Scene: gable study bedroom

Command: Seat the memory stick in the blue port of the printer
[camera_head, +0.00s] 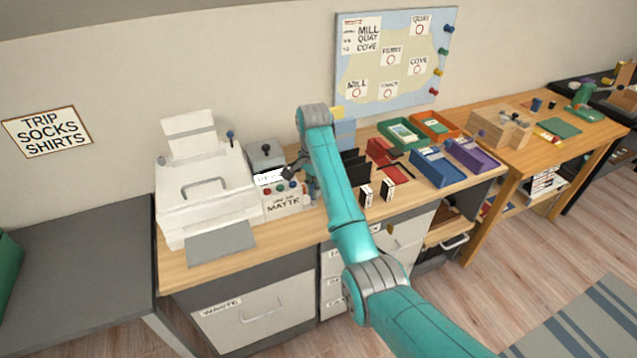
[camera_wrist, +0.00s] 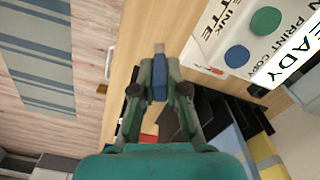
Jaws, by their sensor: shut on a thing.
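My gripper (camera_wrist: 159,68) is shut on a small blue stick (camera_wrist: 159,91), apparently the memory stick, between its green fingers in the wrist view. A grey tip sticks out beyond the fingertips. In the head view my gripper (camera_head: 296,168) is beside the front panel of the printer, and the stick is too small to make out there. The white printer (camera_head: 202,192) stands at the desk's left end, with a panel unit (camera_head: 283,206) marked MATTE at its right. The wrist view shows this panel (camera_wrist: 215,45) with round blue and green spots, apart from the stick. I cannot identify the blue port.
Black upright holders (camera_head: 355,165) stand right of my gripper. Beyond them are a blue bin (camera_head: 437,167), a purple bin (camera_head: 470,154) and several trays on the wooden desk (camera_head: 320,215). A map board (camera_head: 397,62) hangs behind.

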